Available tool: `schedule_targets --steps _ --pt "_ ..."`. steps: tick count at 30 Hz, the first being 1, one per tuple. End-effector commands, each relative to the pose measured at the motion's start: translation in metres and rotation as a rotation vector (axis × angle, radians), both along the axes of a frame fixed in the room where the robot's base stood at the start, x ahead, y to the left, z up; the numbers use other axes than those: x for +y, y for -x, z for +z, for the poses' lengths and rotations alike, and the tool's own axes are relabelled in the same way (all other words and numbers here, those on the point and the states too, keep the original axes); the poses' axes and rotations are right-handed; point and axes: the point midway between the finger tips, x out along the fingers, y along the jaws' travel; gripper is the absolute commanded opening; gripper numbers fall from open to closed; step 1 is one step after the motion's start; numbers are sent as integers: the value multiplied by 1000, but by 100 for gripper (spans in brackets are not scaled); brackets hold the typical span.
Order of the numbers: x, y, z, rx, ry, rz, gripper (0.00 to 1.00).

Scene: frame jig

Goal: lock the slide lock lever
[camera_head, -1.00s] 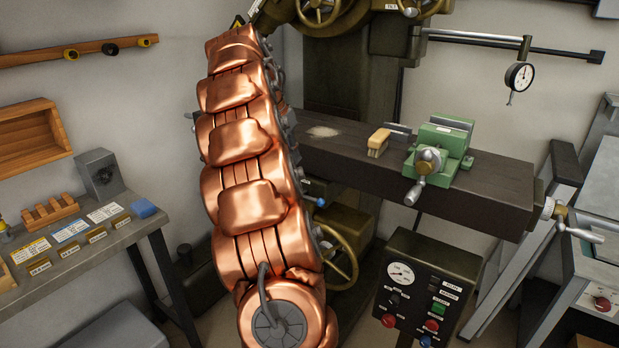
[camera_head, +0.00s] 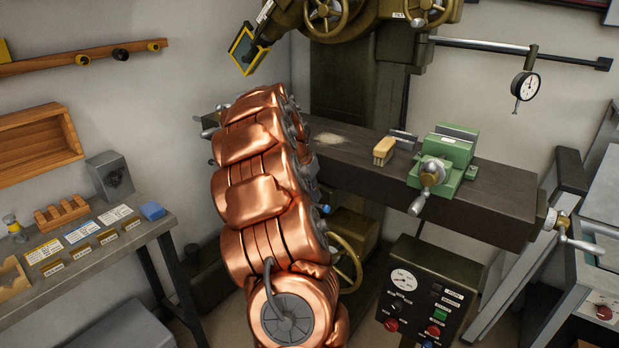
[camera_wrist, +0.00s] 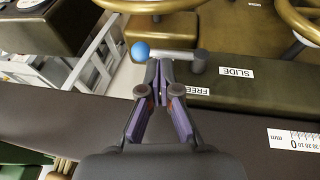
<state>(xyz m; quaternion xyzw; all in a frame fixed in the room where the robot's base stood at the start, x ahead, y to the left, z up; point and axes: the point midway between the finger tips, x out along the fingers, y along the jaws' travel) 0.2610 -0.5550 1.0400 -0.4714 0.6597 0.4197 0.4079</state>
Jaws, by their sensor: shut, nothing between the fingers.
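The slide lock lever (camera_wrist: 180,57) shows in the wrist view as a short grey bar with a blue ball knob (camera_wrist: 140,50) at its left end. Its right end meets a round grey pivot on an olive body, near the SLIDE (camera_wrist: 236,72) and FREE (camera_wrist: 191,90) labels. My gripper (camera_wrist: 160,68) is shut and empty, its tips by the bar just right of the knob. I cannot tell whether they touch it. In the head view my copper arm hides the gripper; a blue knob (camera_head: 325,209), apparently the same one, shows beside the arm below the machine table.
The dark machine table (camera_head: 480,195) bears a green vise (camera_head: 447,155) and a brush (camera_head: 384,151). A handwheel (camera_head: 347,258) is right of my arm. A control box (camera_head: 430,290) stands in front. A side bench (camera_head: 90,240) is at left.

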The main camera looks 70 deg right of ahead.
Motion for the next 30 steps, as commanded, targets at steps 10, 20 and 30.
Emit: schedule_targets --steps 10,20,30 --pt "-6 6 -22 1 -2 -1 0" --pt "-6 6 -23 0 0 0 0" --pt "-9 9 -37 -90 22 0 0"
